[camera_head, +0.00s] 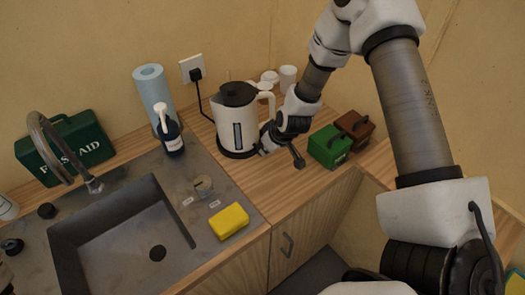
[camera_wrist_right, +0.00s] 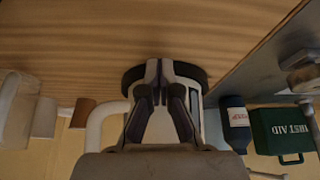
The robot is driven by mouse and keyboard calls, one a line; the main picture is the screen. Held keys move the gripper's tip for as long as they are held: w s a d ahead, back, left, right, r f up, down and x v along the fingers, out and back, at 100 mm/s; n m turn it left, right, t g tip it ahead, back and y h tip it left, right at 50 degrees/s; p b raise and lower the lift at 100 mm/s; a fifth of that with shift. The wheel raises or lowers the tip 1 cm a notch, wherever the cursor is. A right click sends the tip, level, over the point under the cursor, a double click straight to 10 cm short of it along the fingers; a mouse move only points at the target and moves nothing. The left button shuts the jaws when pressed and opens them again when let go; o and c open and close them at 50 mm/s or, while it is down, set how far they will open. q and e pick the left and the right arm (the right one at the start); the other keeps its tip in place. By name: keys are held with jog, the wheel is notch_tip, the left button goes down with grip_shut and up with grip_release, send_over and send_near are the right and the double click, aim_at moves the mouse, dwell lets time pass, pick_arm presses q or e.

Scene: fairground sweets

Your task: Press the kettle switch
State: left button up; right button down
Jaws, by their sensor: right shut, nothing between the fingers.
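The white kettle (camera_head: 225,122) with a black lid stands upright on its round black base at the back of the wooden counter, its handle to the right. My right gripper (camera_head: 264,150) is shut and empty, with its fingertips low at the kettle's right side, close to the base. In the right wrist view the shut fingertips (camera_wrist_right: 165,66) overlap the black kettle base (camera_wrist_right: 131,76); I cannot tell whether they touch it. The kettle switch is not visible, probably hidden by the gripper.
White cups (camera_head: 288,76) stand behind the kettle. A soap bottle (camera_head: 172,138), blue roll (camera_head: 152,90) and sink (camera_head: 75,238) are left. A plug (camera_head: 195,74) with cord is on the wall.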

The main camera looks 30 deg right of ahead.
jog(key=s+p, duration=0.1)
jog(key=s+r+p, duration=0.1)
jog(key=s+p, duration=0.1)
jog(key=shift+d+r, duration=0.2)
jog(key=shift+r, duration=0.05)
jog(key=shift+s+f, duration=0.1)
jog(key=shift+f, duration=0.05)
jog(key=shift+r, duration=0.25)
jog(key=v, duration=1.1)
jog(key=shift+s+r, duration=0.2)
jog(key=shift+d, duration=0.1)
